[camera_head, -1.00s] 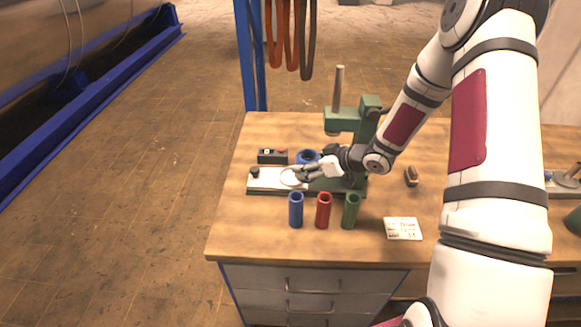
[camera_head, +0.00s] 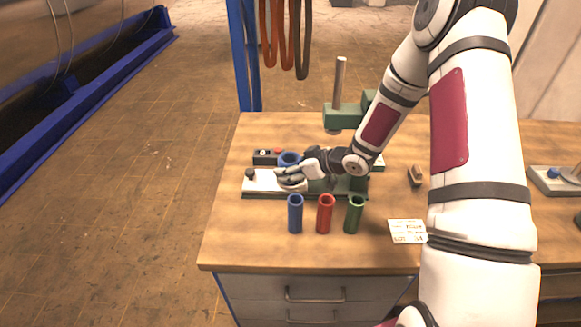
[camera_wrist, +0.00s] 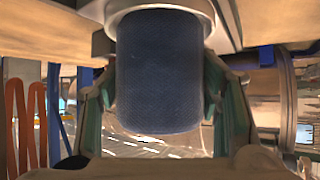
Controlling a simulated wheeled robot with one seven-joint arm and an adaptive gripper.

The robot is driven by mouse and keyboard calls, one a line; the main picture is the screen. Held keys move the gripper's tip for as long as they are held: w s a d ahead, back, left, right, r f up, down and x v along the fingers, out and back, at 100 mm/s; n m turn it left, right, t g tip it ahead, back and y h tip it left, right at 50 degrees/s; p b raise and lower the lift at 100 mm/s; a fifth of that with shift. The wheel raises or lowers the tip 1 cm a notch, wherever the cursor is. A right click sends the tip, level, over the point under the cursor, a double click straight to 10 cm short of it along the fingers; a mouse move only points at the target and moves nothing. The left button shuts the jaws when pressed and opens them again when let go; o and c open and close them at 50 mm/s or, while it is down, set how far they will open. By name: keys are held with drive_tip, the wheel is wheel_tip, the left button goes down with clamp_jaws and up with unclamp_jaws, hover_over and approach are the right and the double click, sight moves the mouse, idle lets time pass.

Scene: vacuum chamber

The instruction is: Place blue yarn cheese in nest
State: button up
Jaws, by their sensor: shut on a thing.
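The blue yarn cheese (camera_wrist: 160,75) is a short blue cylinder held between the green-padded fingers of my gripper (camera_wrist: 160,105) in the wrist view. In the head view its blue round top (camera_head: 289,158) shows just behind the fingers of my gripper (camera_head: 287,174). The nest, a pale ring (camera_head: 291,184) on the light plate of the bench device, lies under the fingers and is partly hidden. In the wrist view, which is upside down, a pale ring (camera_wrist: 160,8) sits at the cheese's lower end. I cannot tell whether the cheese touches it.
Blue (camera_head: 295,214), red (camera_head: 325,214) and green (camera_head: 354,214) tubes stand in front of the device. A black control box (camera_head: 266,157) is behind it. A green press head (camera_head: 345,116) on a post rises beside my arm. A label card (camera_head: 407,231) lies at right.

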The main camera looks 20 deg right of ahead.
drive_tip(key=o, duration=1.4)
drive_tip(key=shift+f, duration=0.1)
drive_tip(key=shift+s+d+r, duration=0.15)
drive_tip(key=shift+r, duration=0.15)
drive_tip(key=v, duration=1.1)
drive_tip(key=shift+s+d+p, duration=0.15)
drive_tip(key=shift+p, duration=0.2)
drive_tip(key=shift+r, duration=0.1)
